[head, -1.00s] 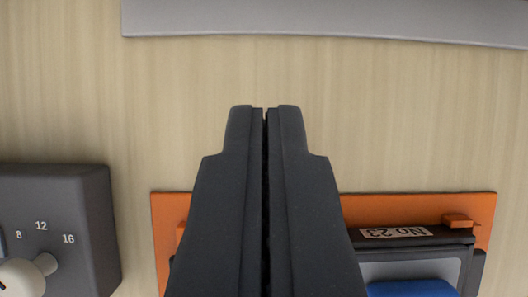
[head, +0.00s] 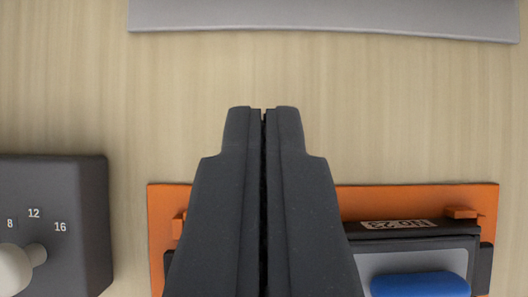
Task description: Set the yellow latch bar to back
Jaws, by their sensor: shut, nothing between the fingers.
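No yellow latch bar shows in the head view. My gripper (head: 263,112) is shut and empty, its dark fingers pointing up the picture over the wooden surface. It covers the left part of an orange plate (head: 400,196) that carries a dark device with a label reading No 23, a grey panel and a blue part. The gripper hides whatever lies directly under it.
A dark box (head: 82,205) with a pale knob (head: 14,268) and the numbers 8, 12 and 16 stands at lower left. A grey slab (head: 320,15) runs along the top edge. The wooden surface (head: 400,110) between them is clear.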

